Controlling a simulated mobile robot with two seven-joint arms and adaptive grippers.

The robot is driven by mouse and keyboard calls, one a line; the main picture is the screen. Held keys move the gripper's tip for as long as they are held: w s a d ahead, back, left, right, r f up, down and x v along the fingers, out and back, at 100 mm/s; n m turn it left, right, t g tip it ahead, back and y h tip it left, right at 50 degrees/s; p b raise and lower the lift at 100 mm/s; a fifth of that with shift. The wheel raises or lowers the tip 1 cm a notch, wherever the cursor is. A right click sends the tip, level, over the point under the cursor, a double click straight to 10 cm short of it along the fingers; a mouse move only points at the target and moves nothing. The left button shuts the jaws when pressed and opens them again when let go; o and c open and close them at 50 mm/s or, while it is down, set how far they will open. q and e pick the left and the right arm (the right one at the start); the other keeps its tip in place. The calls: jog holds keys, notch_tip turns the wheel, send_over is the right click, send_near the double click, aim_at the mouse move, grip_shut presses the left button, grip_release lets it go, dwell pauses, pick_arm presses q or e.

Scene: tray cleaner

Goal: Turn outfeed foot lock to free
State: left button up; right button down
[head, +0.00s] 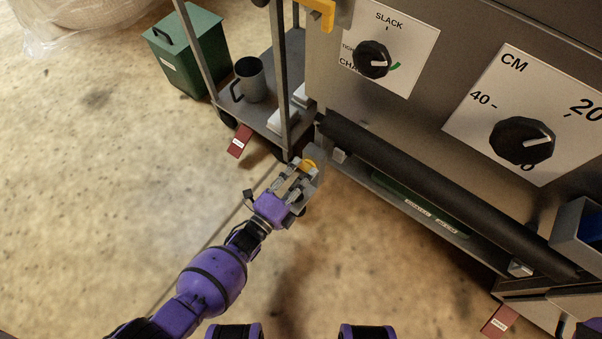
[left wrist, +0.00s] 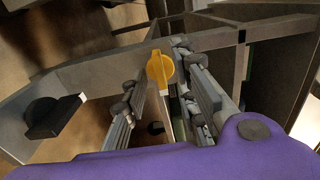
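A small yellow knob (head: 309,164), which looks like the foot lock, sits on a grey bracket at the lower left corner of the machine. In the left wrist view the left gripper (left wrist: 160,85) is open, with small gaps beside the knob; touch cannot be told. Any lock wording is not readable. My right gripper is not in view.
A grey cart (head: 263,117) with a mug (head: 249,80) stands left of the machine. A green bin (head: 186,52) is behind it. A dark roller (head: 440,190) crosses the machine front. A black knob (left wrist: 50,118) shows in the left wrist view. Open floor lies left.

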pick_arm(q)
grip_shut()
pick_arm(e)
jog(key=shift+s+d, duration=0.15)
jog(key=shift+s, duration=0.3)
